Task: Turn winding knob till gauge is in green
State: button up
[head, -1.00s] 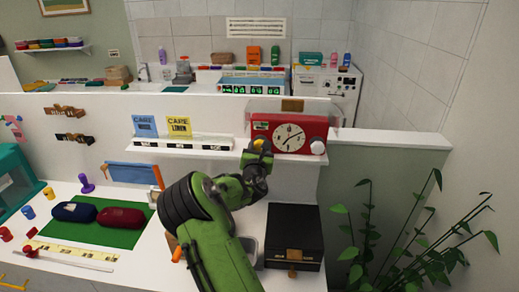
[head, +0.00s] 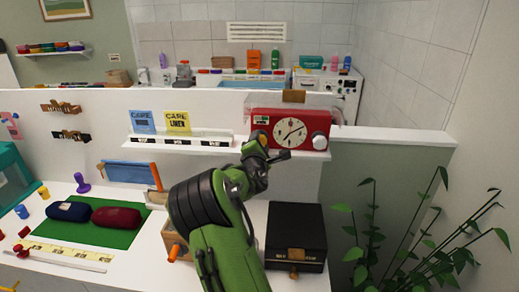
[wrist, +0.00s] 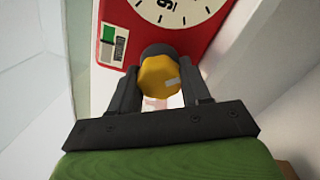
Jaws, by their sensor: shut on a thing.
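A red clock (head: 318,119) with a white dial stands on the wall shelf. The yellow winding knob (wrist: 160,74) is on its front at the lower left of the dial; in the head view my gripper (head: 262,150) partly covers it. In the wrist view my gripper (wrist: 163,84) is shut on the knob, with one dark finger on each side. The small gauge (wrist: 109,42) sits left of the dial, with a green part at its upper end and a pale part below. Its pointer is too small to read. The gauge also shows in the head view (head: 261,119).
A white knob (head: 320,142) is at the clock's right. Blue and yellow cards (head: 177,121) stand left on the shelf (head: 190,149). A black box (head: 296,230) stands on the counter below. A plant (head: 400,235) fills the lower right.

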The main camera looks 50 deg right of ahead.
jog(key=m+b, duration=0.1)
jog(key=m, duration=0.1)
jog(key=m+b, duration=0.1)
jog(key=b, duration=0.1)
jog(key=shift+f+m, duration=0.2)
jog(key=shift+m, duration=0.2)
jog(key=m+b, duration=0.3)
jog(key=shift+m+b, duration=0.3)
jog(key=m+b, duration=0.3)
jog(key=shift+m, duration=0.4)
jog(key=m+b, duration=0.2)
jog(key=m, duration=0.1)
jog(key=shift+r+b, duration=0.1)
jog(key=shift+b, duration=0.3)
jog(key=m+b, duration=0.2)
jog(key=m, duration=0.2)
jog(key=m+b, duration=0.2)
jog(key=m, duration=0.1)
jog(key=shift+r+m, duration=0.15)
jog(key=shift+m, duration=0.25)
jog(key=m+b, duration=0.1)
jog(key=m, duration=0.2)
jog(key=shift+s, duration=0.1)
jog(key=shift+r+m+b, duration=0.15)
jog(key=shift+m+b, duration=0.6)
jog(key=shift+m, duration=1.25)
